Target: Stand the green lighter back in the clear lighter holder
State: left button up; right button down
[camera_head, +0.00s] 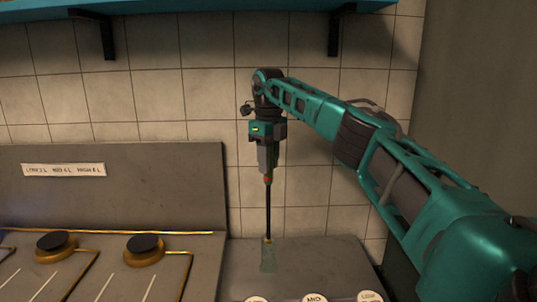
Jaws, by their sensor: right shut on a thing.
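The long-necked lighter (268,210) hangs upright, with a thin dark shaft pointing down and a small red spot near its top. My right gripper (267,165) is shut on its upper part and hides most of the handle, so its green colour is hard to tell. The clear lighter holder (268,258) is a small, see-through greenish vessel standing on the grey counter. The shaft's lower end meets the holder's mouth in the picture; I cannot tell how far inside it is. My left gripper is not in view.
A stove with two burners, the left one (56,243) and the right one (144,246), is at left, with a grey backsplash (110,185) behind it. Several round labelled discs (315,298) lie along the counter's front. A teal shelf (200,5) hangs above. Bare counter (325,262) lies right of the holder.

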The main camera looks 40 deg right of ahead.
aim_at(268, 181)
jog(key=shift+f+b, duration=0.5)
jog(key=shift+f, duration=2.65)
jog(key=c, duration=0.8)
grip_release()
jog(key=shift+r, duration=0.1)
notch_tip(268, 181, up, 13)
jog(key=shift+f+p, duration=0.1)
jog(key=shift+p, duration=1)
